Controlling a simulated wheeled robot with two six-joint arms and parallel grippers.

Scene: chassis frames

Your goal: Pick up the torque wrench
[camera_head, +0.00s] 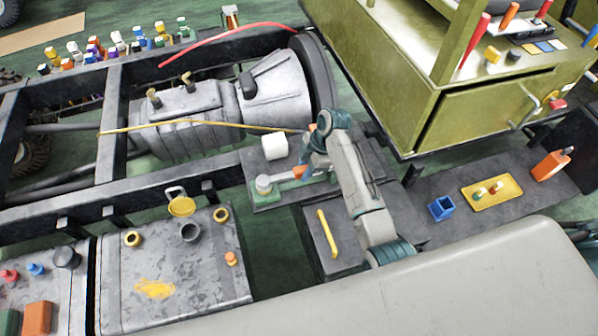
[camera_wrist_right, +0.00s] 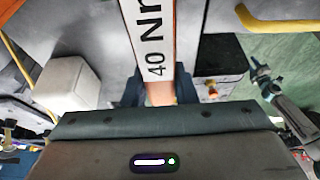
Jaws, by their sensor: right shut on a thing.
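The torque wrench (camera_wrist_right: 158,40) shows close up in the right wrist view, a long bar with a white strip marked "40 N" and orange edges. My right gripper (camera_wrist_right: 160,92) is shut on it, one dark finger on each side. In the head view my right gripper (camera_head: 307,160) is over the dark plate beside the frame rail. Small orange parts of the wrench (camera_head: 300,172) show by its fingers; the arm hides much of it. At the right of the wrist view is a small grey and teal arm, likely my left (camera_wrist_right: 262,76); its jaws are too small to read.
A yellow handle (camera_head: 327,234) is on the dark box below. The engine (camera_head: 190,110) lies behind, an olive cabinet (camera_head: 470,110) right, a grey tank (camera_head: 200,260) lower left.

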